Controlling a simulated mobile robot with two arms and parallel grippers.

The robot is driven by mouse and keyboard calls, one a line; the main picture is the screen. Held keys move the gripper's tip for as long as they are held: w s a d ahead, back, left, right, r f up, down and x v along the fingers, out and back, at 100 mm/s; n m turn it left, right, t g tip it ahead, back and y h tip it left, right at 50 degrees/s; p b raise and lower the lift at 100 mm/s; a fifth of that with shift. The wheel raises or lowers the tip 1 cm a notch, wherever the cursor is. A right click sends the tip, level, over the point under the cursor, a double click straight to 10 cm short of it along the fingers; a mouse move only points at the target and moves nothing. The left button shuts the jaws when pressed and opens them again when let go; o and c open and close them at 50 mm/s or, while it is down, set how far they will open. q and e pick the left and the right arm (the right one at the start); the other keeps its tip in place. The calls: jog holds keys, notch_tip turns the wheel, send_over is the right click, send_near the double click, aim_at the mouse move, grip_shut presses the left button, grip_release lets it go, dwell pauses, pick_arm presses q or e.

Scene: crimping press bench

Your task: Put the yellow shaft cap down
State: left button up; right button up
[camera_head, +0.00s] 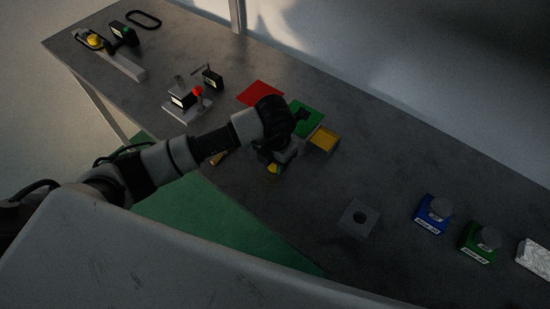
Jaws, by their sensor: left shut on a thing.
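My left arm reaches in from the left over the bench. Its gripper (274,165) points down near the bench's front edge and is shut on the yellow shaft cap (272,169). Only a small part of the cap shows below the gripper; the rest is hidden. I cannot tell whether the cap touches the bench. My right gripper is not in view.
A press fixture (190,101) stands left.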

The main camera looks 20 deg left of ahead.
pick_arm(q)
jog(key=shift+f, duration=0.3)
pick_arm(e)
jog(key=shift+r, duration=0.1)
pick_arm(q)
jog(key=shift+f, duration=0.1)
jog(key=shift+f, duration=0.15)
jog(key=o, duration=0.8)
jog(key=shift+o, duration=0.4)
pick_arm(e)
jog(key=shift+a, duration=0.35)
